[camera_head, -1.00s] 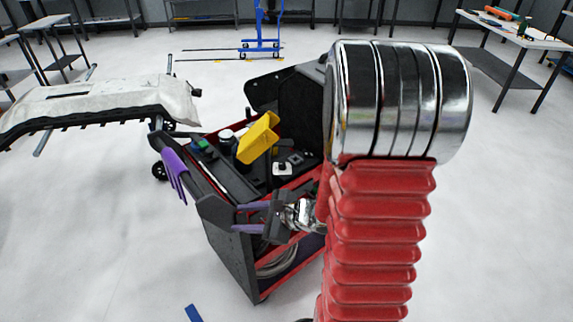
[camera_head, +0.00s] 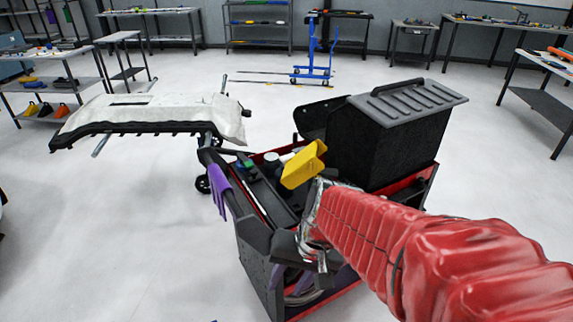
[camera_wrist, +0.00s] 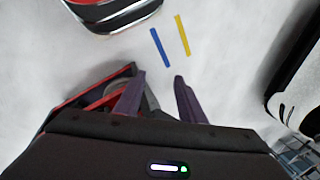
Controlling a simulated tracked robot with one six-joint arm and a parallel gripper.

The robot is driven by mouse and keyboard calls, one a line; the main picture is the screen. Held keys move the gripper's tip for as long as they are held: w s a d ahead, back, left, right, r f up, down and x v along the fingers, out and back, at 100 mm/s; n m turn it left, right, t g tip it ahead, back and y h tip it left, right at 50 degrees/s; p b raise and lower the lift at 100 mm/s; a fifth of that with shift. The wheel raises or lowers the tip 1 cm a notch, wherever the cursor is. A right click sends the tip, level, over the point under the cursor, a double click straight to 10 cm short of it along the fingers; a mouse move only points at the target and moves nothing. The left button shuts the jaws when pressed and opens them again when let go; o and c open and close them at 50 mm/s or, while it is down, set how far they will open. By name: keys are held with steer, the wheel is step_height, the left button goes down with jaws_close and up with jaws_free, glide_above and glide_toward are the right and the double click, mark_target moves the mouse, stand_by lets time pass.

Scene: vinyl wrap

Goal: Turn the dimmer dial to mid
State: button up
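I cannot make out the dimmer dial in either current view; my red-sleeved arm covers part of the tool cart's top (camera_head: 262,158). My gripper (camera_wrist: 157,92) shows two purple fingers standing apart with nothing between them, so it is open and empty. In the head view it hangs at the near side of the cart, partly hidden by my wrist, with its fingers pointing down. In the wrist view the fingers point toward the floor, and a red-edged part of the cart (camera_wrist: 68,108) shows at their left.
A yellow holder (camera_head: 302,165) and a black ridged-lid box (camera_head: 395,125) stand on the cart. Purple gloves (camera_head: 220,188) hang on its left side. A bumper on a stand (camera_head: 150,112) is at left. Blue (camera_wrist: 160,47) and yellow (camera_wrist: 182,35) strips lie on open floor.

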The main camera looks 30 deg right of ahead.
step_height(320, 180, up, 11)
steer(key=a+n+t+h, duration=0.2)
steer(key=n+t, duration=0.1)
steer(key=n, duration=0.3)
steer(key=shift+s+a+t+h, duration=0.15)
steer(key=shift+s+t+h, duration=0.15)
steer(key=shift+s+t, duration=0.15)
steer(key=shift+c, duration=0.6)
